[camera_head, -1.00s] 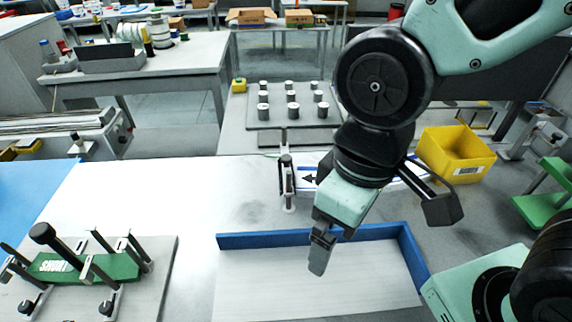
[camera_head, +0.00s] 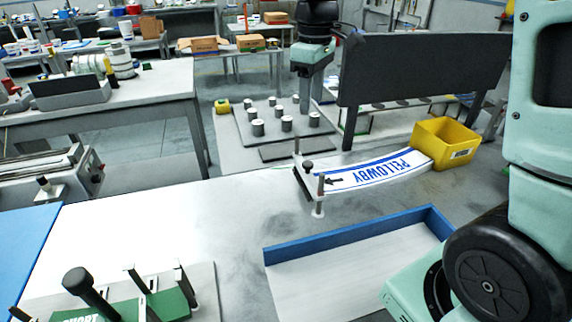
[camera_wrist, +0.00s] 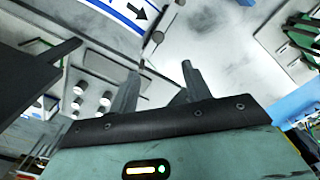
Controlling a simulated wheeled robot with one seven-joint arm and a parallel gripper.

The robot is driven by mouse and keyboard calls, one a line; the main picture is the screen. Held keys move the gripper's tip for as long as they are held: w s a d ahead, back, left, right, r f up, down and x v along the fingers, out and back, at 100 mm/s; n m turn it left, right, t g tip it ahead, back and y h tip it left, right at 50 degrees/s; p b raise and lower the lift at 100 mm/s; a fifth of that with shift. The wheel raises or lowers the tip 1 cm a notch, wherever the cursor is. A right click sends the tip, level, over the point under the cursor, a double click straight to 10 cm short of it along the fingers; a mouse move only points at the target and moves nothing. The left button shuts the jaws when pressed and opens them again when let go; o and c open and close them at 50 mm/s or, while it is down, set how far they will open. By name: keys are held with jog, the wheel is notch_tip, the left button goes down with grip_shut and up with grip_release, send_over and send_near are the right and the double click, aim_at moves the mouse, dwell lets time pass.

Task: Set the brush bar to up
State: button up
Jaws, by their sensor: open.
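The label magazine (camera_head: 375,172) is a curved white chute with blue edges, carrying a "PELLOWBY" label and a black arrow. At its left end, a dark bar (camera_head: 303,186) that looks like the brush bar spans two upright posts, with a black knob (camera_head: 308,165) near it. The bar seems low by the chute end, but I cannot tell its exact setting. My gripper (camera_head: 311,88) hangs beyond the magazine, above the plate of pegs, apart from the bar. In the wrist view its two fingers (camera_wrist: 158,72) are spread and empty, and part of the magazine (camera_wrist: 118,10) shows at the top.
A yellow bin (camera_head: 443,143) stands at the chute's right end. A large dark panel (camera_head: 420,68) rises behind the chute. A plate (camera_head: 250,140) with several grey cylinders lies behind. A blue-edged tray (camera_head: 350,237) and a green fixture (camera_head: 170,306) are in front. The white tabletop between is clear.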

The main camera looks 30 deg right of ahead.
aim_at(308, 163)
notch_tip(308, 163, down, 17)
jog(key=shift+w+d+f+p, duration=0.15)
jog(key=shift+p, duration=0.85)
